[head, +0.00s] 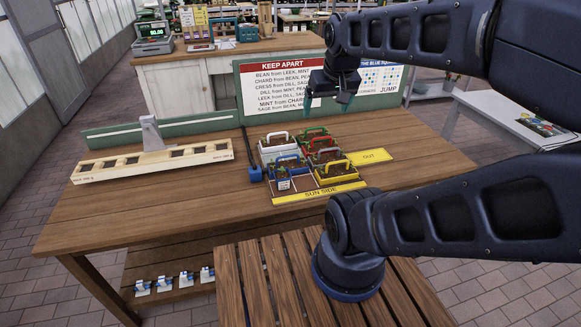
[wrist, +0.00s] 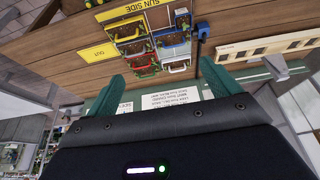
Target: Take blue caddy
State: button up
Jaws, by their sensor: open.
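A blue caddy (head: 291,163) with a raised handle and dark soil sits in the left column of a tray, between a white caddy (head: 273,152) and a small blue-and-white labelled item (head: 283,184). In the wrist view the blue caddy (wrist: 174,50) appears above the white one, beyond the fingers. My gripper (head: 328,101) is open and empty, in the air above the table's back side, well apart from the caddies. In the wrist view its teal fingers (wrist: 160,88) are spread wide.
A sign board (head: 275,85) stands behind. A wooden slotted rack (head: 150,161) lies farther left.

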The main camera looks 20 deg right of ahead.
jog(key=c, duration=0.4)
jog(key=shift+o, duration=0.2)
